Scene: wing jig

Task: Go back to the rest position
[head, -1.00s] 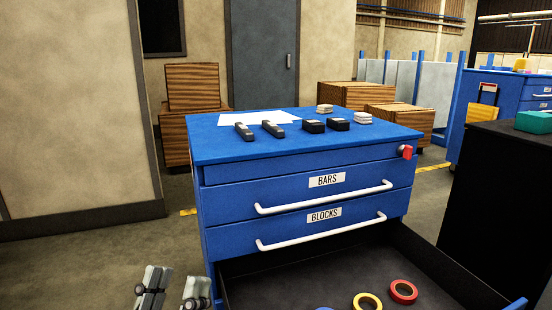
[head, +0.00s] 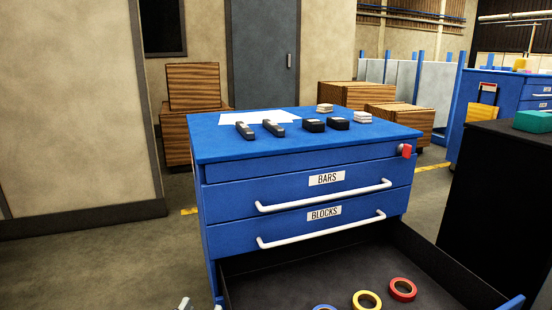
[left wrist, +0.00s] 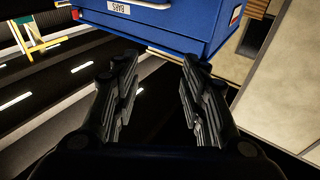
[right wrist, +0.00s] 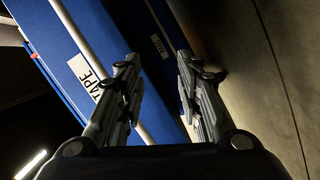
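My left gripper (left wrist: 158,62) is open in the left wrist view, with its two fingers apart and nothing between them. The blue cabinet (left wrist: 195,25) with its BARS label lies beyond the fingertips. My right gripper (right wrist: 158,65) is open and empty in the right wrist view. A blue drawer front with a TAPE label (right wrist: 92,75) and a pale handle shows behind its fingers.
The bottom drawer (head: 290,275) is pulled open and holds a red (head: 403,289), a yellow (head: 367,300) and a blue tape roll (head: 324,307). Bars (head: 273,128), black blocks (head: 338,124) and white paper (head: 250,117) lie on the cabinet top. Floor (head: 110,260) at the left is clear.

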